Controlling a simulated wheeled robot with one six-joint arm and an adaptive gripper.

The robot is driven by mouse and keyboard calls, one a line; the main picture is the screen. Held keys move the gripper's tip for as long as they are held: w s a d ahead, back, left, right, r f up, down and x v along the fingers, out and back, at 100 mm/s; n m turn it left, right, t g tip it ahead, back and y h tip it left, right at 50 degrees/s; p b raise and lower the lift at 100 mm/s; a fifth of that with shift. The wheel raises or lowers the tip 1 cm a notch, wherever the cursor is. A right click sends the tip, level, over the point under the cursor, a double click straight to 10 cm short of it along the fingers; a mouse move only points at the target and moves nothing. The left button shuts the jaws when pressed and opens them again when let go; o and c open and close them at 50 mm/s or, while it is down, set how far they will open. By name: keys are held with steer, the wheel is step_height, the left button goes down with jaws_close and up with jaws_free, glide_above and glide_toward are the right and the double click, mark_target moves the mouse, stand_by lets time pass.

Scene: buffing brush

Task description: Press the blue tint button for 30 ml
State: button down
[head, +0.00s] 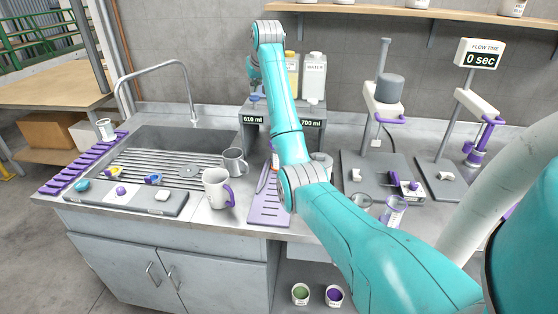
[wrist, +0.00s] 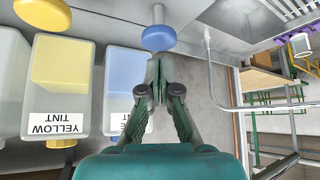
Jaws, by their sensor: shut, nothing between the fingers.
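The blue button (wrist: 158,37) is a round knob in the wrist view, just beyond my fingertips. My gripper (wrist: 157,88) is shut and empty, its tips pointing at the button; a small gap seems to show between them. A blue tint container (wrist: 126,75), its label upside down and partly hidden by a finger, stands beside the gripper. In the head view, a small blue part (head: 256,98) shows at the front of the grey dispenser stand (head: 257,135), below my gripper (head: 254,82), which is partly hidden by my arm. A display there reads 610 ml.
A yellow button (wrist: 62,22) and yellow tint container (wrist: 60,85) are close beside the blue ones. A water bottle (head: 314,77) stands on the dispenser by a 700 ml display. The sink (head: 165,145) with its tall faucet (head: 188,80) is left of it. Mugs (head: 216,190) stand in front.

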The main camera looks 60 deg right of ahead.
mark_target(254, 96)
steer(key=shift+f, duration=0.2)
steer(key=shift+f, duration=1.3)
steer(key=shift+r, duration=1.5)
steer(key=shift+f, duration=0.1)
steer(key=shift+f, duration=1.45)
steer(key=shift+r, duration=1.55)
